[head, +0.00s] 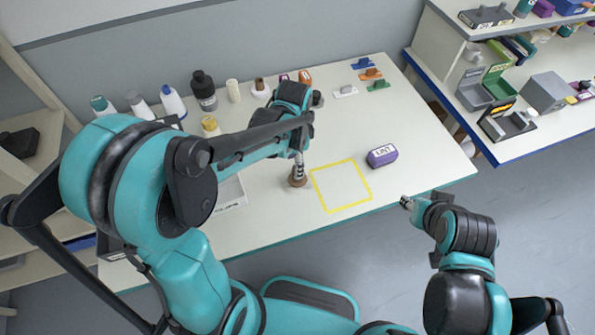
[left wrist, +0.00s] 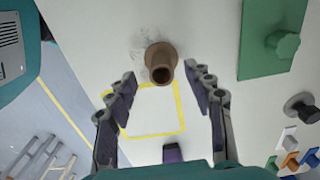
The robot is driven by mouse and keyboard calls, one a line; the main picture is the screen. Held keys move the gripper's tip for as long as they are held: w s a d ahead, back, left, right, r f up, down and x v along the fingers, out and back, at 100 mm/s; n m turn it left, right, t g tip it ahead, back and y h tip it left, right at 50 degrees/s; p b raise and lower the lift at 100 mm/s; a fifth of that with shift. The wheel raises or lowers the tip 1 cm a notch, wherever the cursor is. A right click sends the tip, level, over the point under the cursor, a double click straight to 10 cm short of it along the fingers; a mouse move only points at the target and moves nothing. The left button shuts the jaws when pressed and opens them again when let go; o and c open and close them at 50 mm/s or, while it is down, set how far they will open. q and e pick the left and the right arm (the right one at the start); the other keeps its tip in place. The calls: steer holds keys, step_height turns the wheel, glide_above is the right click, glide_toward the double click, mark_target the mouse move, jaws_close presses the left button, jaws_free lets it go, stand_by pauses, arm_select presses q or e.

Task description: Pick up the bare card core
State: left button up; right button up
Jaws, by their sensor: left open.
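The bare card core, a brown hollow tube, stands on the white table just outside a yellow outlined square. In the left wrist view the core (left wrist: 161,64) shows its dark open end, just ahead of and between the fingertips. In the head view only its lower part (head: 297,182) shows below my left gripper (head: 299,168). In the left wrist view my left gripper (left wrist: 161,75) is open, with a finger on each side and a gap to the core. My right gripper (head: 405,202) is empty off the table's front edge; its finger opening is too small to tell.
The yellow square (head: 319,191) is empty. A purple LINT block (head: 382,156) lies right of it. A green plate (left wrist: 262,55) lies near the core.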

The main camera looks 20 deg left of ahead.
arm_select(q)
steer(key=f+b, duration=0.1)
steer(key=f, duration=0.1)
steer(key=f+b, duration=0.1)
steer(key=f, duration=0.1)
steer(key=f+b, duration=0.1)
steer(key=f, duration=0.2)
steer(key=shift+w+d, duration=0.3)
steer(key=shift+d, duration=0.05)
steer(key=shift+r, duration=0.15)
steer(key=c, duration=1)
